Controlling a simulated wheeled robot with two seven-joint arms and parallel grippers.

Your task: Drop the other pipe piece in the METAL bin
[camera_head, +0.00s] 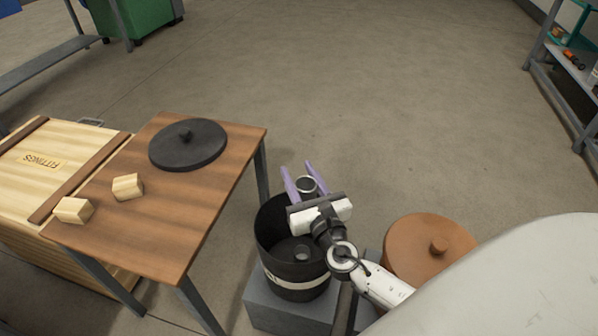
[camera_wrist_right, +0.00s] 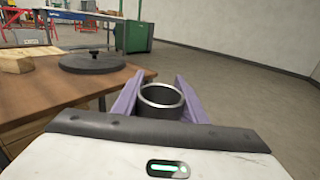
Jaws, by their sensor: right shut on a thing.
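My right gripper (camera_head: 304,177) has purple fingers and is shut on a short grey pipe piece (camera_head: 307,187). The right wrist view shows the pipe piece (camera_wrist_right: 160,101) between the fingers, its round open end facing up. In the head view, the gripper overlaps the far right rim of a black round bin (camera_head: 264,232) with a pale band; its exact height above the rim is hard to tell. The band's lettering is not readable, so I cannot confirm METAL. Another dark pipe piece (camera_head: 302,252) shows inside the bin. My left gripper is not in view.
The bin stands on a grey block (camera_head: 262,308). A brown lidded container (camera_head: 415,252) is to its right. A wooden table (camera_head: 190,205) at left holds a black lid (camera_head: 187,152) and two wood blocks (camera_head: 127,188). A FITTINGS crate (camera_head: 60,150) is beside it. The floor beyond is clear.

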